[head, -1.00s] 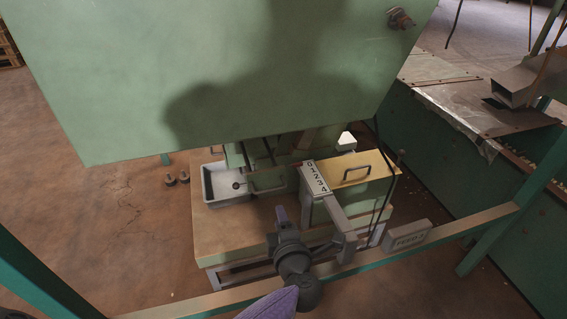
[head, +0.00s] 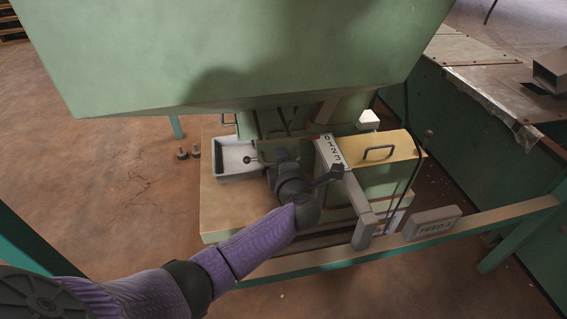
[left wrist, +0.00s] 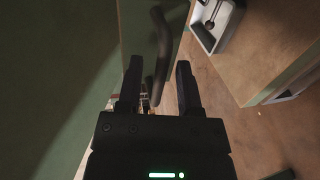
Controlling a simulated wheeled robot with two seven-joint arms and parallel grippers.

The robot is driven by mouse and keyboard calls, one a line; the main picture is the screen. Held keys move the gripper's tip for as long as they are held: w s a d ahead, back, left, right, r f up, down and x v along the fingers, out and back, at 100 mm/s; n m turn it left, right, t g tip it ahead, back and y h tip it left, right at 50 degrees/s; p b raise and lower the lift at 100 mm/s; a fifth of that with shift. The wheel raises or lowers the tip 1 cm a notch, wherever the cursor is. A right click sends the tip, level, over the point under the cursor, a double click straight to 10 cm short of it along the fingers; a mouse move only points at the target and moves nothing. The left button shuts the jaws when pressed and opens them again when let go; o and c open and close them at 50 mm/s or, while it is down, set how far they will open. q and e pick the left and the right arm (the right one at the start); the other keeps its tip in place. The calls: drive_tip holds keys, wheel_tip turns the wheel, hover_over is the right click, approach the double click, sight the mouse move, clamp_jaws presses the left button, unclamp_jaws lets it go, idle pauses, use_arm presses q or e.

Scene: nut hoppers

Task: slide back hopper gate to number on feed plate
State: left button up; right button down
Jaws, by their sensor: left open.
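The number scale (head: 331,152) is a white strip showing 0, 1, 2, 3; its near end is covered by my gripper. The feed plate (head: 431,223) is a small grey block on the front rail; it reads FEED and a last character I cannot read surely. My left gripper (head: 308,164) is open beside the scale, under the green hopper (head: 240,60). In the left wrist view, a dark bar handle (left wrist: 161,45) shows ahead of and between the open fingers (left wrist: 158,88), not gripped. The gate is mostly hidden behind my gripper in the head view. My right gripper is not in view.
A grey tray (head: 234,177) stands left of the gripper on the tan bench (head: 222,208). A yellow-topped box (head: 400,152) with a handle is right of the scale. The rail (head: 500,211) runs across the front. Two nuts or bolts (head: 182,153) lie on the floor at left.

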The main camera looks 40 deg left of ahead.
use_arm(q)
clamp_jaws()
idle(1.4)
